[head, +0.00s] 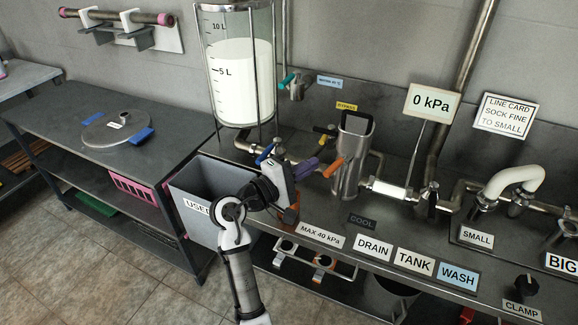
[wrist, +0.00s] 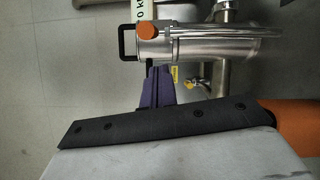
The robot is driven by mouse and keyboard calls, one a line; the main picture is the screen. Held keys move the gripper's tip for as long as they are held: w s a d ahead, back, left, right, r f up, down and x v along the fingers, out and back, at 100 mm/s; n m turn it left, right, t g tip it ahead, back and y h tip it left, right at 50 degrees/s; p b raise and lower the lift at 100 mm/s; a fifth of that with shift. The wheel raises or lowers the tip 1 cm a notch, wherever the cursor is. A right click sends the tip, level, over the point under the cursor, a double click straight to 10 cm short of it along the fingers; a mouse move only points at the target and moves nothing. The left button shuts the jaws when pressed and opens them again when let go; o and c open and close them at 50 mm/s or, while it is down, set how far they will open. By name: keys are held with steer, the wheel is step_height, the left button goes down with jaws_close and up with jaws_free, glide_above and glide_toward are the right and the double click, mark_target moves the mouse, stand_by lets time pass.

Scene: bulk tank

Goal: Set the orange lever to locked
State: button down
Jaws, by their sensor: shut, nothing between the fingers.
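The orange lever (head: 333,167) sits on the front of a steel canister (head: 352,150) in the head view, slanting up to the right. In the wrist view its rounded orange end (wrist: 146,31) shows against the canister (wrist: 185,45). My gripper (head: 316,163) has purple fingers, shut with nothing between them. It is just left of the orange lever in the head view, with a small gap in the picture. In the wrist view my gripper (wrist: 158,72) points at the canister, below the orange end. I cannot read a locked mark on the lever.
A yellow-handled valve (head: 325,130) stands behind my gripper, near the BYPASS label (head: 346,106). A blue handle (head: 264,154) is left of it. A milk tank (head: 240,80) rises behind. A gauge sign (head: 433,103) reads 0 kPa. A grey USED bin (head: 205,180) stands at left.

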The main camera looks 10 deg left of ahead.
mark_target(324, 174)
steer(key=shift+s+d+r, duration=0.15)
steer(key=shift+s+d, duration=0.2)
steer(key=shift+d, duration=0.15)
steer(key=shift+s+d+r, duration=0.15)
steer(key=shift+s+d, duration=0.2)
steer(key=shift+d, duration=0.15)
steer(key=shift+d+p, duration=0.1)
steer(key=shift+p, duration=0.25)
steer(key=shift+s+d+r+p, duration=0.2)
steer(key=shift+s+d+p, duration=0.45)
steer(key=shift+d+p, duration=0.1)
steer(key=shift+f, duration=0.1)
